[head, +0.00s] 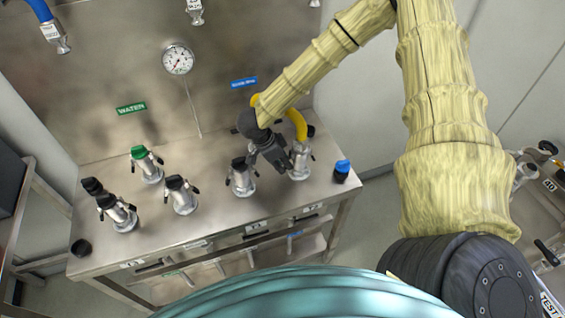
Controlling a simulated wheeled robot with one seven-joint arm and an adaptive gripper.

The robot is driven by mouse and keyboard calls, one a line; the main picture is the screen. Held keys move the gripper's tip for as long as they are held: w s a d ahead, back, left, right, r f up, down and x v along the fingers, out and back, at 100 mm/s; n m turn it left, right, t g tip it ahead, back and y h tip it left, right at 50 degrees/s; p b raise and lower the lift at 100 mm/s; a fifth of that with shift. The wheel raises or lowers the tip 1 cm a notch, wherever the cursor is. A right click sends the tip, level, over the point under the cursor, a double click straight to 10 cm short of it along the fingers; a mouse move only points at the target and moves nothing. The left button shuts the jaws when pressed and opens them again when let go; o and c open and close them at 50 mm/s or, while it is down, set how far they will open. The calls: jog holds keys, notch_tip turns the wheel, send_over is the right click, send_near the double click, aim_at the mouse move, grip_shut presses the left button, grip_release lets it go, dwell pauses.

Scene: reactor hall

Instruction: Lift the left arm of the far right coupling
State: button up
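The far right coupling (300,164) is a silver fitting on the steel table, with a yellow hose (297,122) curving behind my arm above it. A small dark lever shows on its right side. Its left arm is hidden or cannot be told apart from my dark gripper. My gripper (281,161) points down at the left side of this coupling, very close to it. I cannot tell whether it touches the coupling or whether its fingers are open or shut.
Another black-capped coupling (241,179) stands just left of my gripper. Several more, one green-topped (147,166), stand farther left on the steel table (222,222). A blue-topped dark fitting (342,171) is near the right edge. A steel panel with a gauge (178,58) rises behind.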

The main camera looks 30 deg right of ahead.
grip_shut()
jog(key=shift+a+r+y+p, duration=0.15)
jog(key=shift+r+y+p, duration=0.3)
jog(key=shift+p, duration=0.25)
jog(key=shift+w+a+r+t+y+p, duration=0.1)
jog(key=shift+t+y+p, duration=0.05)
jog(key=shift+y+p, duration=0.3)
jog(key=shift+w+a+t+y+p, duration=0.15)
jog(key=shift+y+p, duration=0.15)
jog(key=shift+y, duration=0.2)
jog(key=shift+s, duration=0.1)
jog(key=o, duration=0.7)
grip_release()
jog(key=shift+o, duration=0.2)
notch_tip(320, 180, up, 12)
jog(key=a, duration=0.1)
jog(key=shift+a, duration=0.15)
